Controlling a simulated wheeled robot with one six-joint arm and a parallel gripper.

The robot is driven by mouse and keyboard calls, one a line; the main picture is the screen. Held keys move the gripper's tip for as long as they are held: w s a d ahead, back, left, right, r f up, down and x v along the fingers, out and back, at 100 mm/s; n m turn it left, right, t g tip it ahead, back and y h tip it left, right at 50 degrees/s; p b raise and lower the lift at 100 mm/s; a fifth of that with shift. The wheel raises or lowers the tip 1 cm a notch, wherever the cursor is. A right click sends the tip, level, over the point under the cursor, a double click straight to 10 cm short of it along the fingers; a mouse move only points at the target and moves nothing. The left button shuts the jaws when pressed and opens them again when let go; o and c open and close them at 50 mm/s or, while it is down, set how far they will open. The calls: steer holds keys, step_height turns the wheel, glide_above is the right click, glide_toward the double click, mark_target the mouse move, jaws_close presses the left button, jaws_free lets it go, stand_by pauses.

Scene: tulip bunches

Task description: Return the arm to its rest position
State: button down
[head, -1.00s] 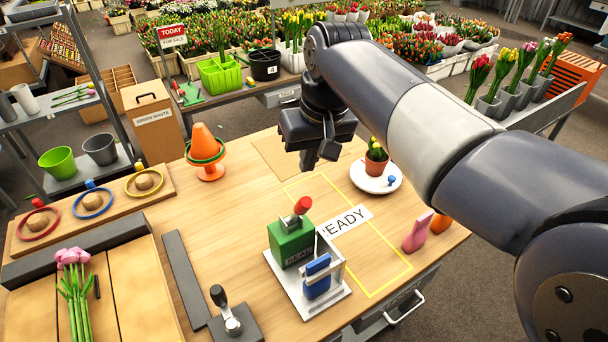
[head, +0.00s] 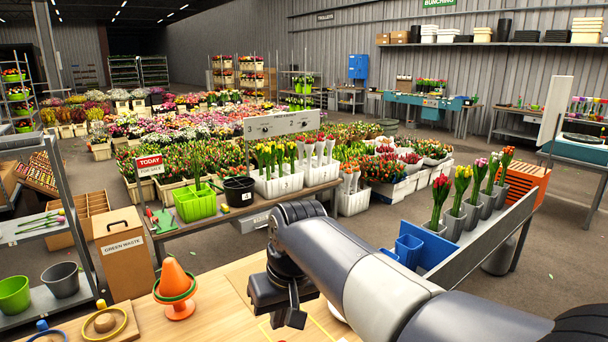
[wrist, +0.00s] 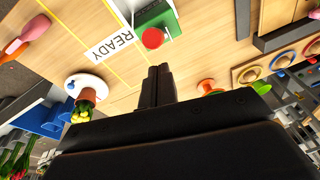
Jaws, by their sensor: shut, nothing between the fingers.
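My gripper (head: 283,306) hangs above the wooden bench (head: 225,311) at the lower middle of the head view. In the wrist view my gripper (wrist: 158,72) shows its two fingers close together, shut and empty. The front of the bench is outside the head view.
An orange cone (head: 177,279) in an orange stand is on the bench left of my gripper. Behind are a green-waste bin (head: 124,254), a flower table (head: 225,213) and a shelf of potted tulips (head: 485,240).

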steer(key=shift+x, duration=2.35)
steer(key=shift+s+d, duration=0.1)
